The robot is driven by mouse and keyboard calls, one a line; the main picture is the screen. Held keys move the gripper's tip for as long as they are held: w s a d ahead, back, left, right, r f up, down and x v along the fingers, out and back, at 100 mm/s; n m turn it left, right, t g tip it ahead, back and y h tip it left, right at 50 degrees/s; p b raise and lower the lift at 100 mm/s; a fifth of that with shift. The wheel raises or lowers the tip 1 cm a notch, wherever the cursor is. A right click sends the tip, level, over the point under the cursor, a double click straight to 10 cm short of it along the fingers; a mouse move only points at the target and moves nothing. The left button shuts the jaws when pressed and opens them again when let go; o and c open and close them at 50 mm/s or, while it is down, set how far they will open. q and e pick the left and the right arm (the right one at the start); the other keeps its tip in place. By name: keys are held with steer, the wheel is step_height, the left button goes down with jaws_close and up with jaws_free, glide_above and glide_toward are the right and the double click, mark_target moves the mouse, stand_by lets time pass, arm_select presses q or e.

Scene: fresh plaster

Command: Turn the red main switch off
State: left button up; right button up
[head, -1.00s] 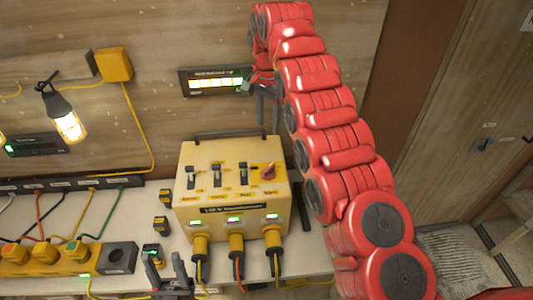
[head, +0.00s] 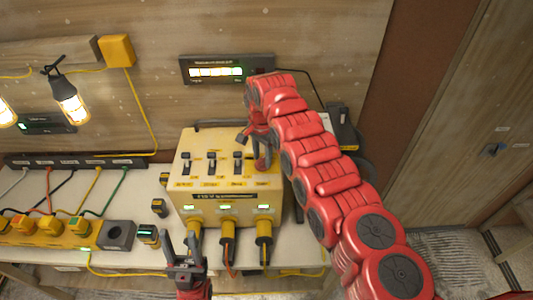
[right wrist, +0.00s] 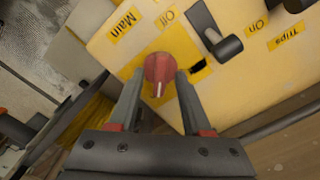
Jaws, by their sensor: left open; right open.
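The red main switch (right wrist: 158,70) is a round knob with a pale pointer mark, on a yellow plate near the "Main" label. In the right wrist view the mark points down towards my gripper. My right gripper (right wrist: 158,76) is open, with one finger on each side of the knob; I cannot tell whether they touch it. In the head view the right gripper (head: 262,158) is over the right side of the yellow switch box (head: 230,198) and largely covers the knob. My left gripper (head: 180,241) is open and empty in front of the box.
Black levers (head: 211,164) stand left of the knob on the box top. Plugs with cables (head: 228,232) come out of its front. A lit display (head: 222,70) is on the wall behind. A yellow power strip (head: 45,232) lies at the left.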

steer(key=shift+s+a, duration=0.1)
jaws_close()
stand_by(0.3)
